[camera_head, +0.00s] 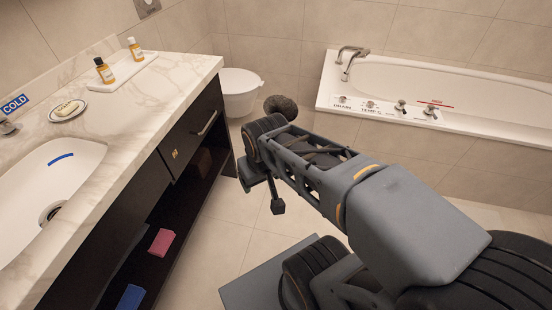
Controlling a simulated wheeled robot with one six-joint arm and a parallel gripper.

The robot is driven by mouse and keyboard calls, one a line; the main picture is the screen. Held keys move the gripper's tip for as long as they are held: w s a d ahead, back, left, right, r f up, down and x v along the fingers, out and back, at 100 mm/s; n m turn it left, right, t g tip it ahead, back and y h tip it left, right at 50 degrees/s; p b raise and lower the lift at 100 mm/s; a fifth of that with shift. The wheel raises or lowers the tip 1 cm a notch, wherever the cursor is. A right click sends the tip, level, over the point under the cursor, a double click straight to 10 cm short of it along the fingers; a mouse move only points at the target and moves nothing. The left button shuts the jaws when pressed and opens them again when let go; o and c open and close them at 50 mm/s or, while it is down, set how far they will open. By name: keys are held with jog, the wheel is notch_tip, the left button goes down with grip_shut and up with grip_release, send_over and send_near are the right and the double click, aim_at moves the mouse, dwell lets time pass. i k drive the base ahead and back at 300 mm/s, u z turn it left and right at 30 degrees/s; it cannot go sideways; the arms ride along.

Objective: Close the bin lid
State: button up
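I cannot make out a bin or bin lid for certain. A white rounded fixture (240,91) with a flat top stands against the back wall, beyond the end of the vanity; it looks like a toilet, and its top appears down. My arm reaches from the lower right toward the middle. The end of my arm, with my gripper (268,198), is in front of the vanity's far end, nearer to me than the white fixture. Its fingers are mostly hidden, so I cannot tell their opening. A dark, rough round shape (281,107) shows behind the arm's upper end.
A marble vanity (150,105) with a sink (62,170) fills the left; bottles stand on a tray (125,72). Its open lower shelf holds pink (161,242) and blue (131,297) items. A bathtub (400,118) lines the back right. Tiled floor (215,240) lies between vanity and arm.

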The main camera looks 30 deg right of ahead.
aim_at(284, 105)
jog(key=z, duration=1.25)
jog(key=i, duration=1.25)
jog(key=u, duration=0.45)
jog(key=i, duration=0.7)
jog(key=u, duration=0.45)
